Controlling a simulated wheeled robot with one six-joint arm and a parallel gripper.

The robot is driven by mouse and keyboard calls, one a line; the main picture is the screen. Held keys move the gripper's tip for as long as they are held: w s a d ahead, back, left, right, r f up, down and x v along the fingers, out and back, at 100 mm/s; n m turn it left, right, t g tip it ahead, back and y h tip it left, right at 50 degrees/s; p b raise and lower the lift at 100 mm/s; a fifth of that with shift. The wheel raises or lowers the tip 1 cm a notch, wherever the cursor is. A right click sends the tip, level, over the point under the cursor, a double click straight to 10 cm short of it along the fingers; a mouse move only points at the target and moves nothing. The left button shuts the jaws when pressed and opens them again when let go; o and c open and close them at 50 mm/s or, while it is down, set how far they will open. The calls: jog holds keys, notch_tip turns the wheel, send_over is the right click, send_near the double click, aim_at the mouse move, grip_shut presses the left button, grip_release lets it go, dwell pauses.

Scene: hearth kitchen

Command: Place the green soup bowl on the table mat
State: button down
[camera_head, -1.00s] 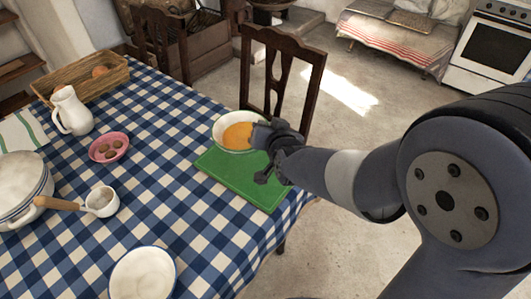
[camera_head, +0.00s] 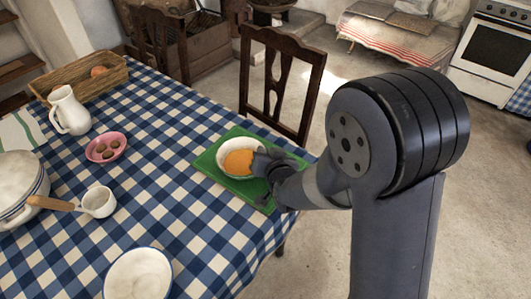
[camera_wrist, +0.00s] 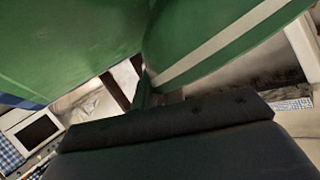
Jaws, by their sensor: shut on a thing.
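The soup bowl (camera_head: 224,147) is pale inside with orange soup in it. Its green outer wall with a pale band fills the upper right of the wrist view (camera_wrist: 215,40). In the head view it is upright over the middle of the green table mat (camera_head: 207,163). The mat also seems to fill the upper left of the wrist view (camera_wrist: 70,40). My gripper (camera_head: 262,163) is shut on the bowl's right side; its fingertips are partly hidden. I cannot tell whether the bowl's base touches the mat.
A dark wooden chair (camera_head: 283,75) stands just behind the mat. A pink dish (camera_head: 105,148), a white jug (camera_head: 70,110), a small handled pot (camera_head: 98,202), a white bowl (camera_head: 138,275) and a large pot (camera_head: 20,185) stand left on the checked cloth. A basket (camera_head: 80,80) is farther back.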

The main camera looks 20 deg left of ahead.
jog(key=c, duration=1.5)
grip_release()
jog(key=shift+s+r, duration=0.1)
jog(key=shift+r, duration=0.05)
jog(key=v, duration=1.1)
jog(key=shift+s+d, duration=0.2)
jog(key=shift+s, duration=0.1)
jog(key=shift+w+a+r, duration=0.1)
jog(key=shift+w, duration=0.05)
